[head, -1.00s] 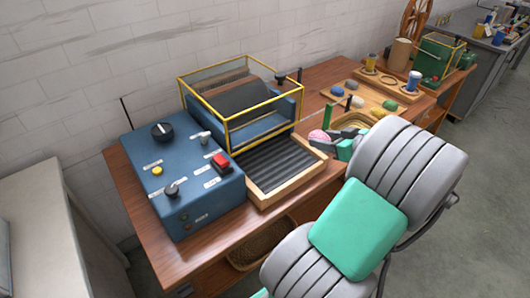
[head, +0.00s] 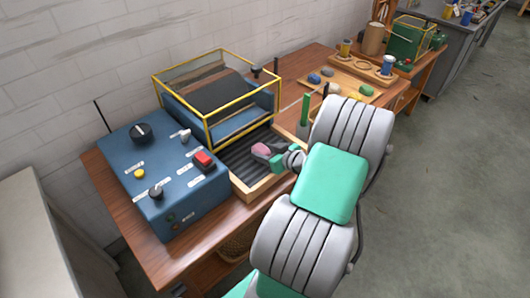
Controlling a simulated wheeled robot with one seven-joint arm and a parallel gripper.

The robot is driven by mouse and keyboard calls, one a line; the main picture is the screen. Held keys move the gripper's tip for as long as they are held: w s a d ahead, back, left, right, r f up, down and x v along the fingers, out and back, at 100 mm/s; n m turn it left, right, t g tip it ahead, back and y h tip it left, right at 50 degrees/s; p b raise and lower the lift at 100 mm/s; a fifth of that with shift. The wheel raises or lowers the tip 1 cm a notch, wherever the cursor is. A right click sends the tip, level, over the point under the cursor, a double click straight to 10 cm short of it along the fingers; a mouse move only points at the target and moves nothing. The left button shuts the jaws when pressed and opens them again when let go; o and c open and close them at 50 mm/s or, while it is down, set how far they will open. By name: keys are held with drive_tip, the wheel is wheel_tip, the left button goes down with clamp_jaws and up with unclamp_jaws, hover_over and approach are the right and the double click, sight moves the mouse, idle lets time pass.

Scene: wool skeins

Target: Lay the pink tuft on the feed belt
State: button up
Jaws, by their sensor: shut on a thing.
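The pink tuft (head: 261,150) is at the tip of my gripper (head: 268,157) in the head view. My gripper is shut on it, over the right part of the feed belt (head: 238,165). The feed belt is a dark ribbed surface in a light wooden frame, in front of the blue machine with the yellow-edged guard. I cannot tell whether the tuft touches the belt. My arm hides the belt's right side and part of the table behind it.
A blue control box (head: 165,180) with knobs and a red button stands left of the belt. The yellow-framed guard (head: 215,95) rises behind the belt. A wooden board (head: 340,88) with several coloured tufts lies further right. A wicker basket (head: 236,245) sits below.

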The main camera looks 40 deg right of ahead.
drive_tip(key=shift+f, duration=0.45)
drive_tip(key=shift+f, duration=0.1)
drive_tip(key=shift+f, duration=0.15)
drive_tip(key=o, duration=1.3)
drive_tip(key=shift+r, duration=0.35)
drive_tip(key=shift+s+d+r, duration=0.1)
drive_tip(key=shift+s+d, duration=0.05)
drive_tip(key=shift+s, duration=0.2)
drive_tip(key=v, duration=1.1)
drive_tip(key=shift+s+b, duration=0.1)
drive_tip(key=shift+b, duration=0.3)
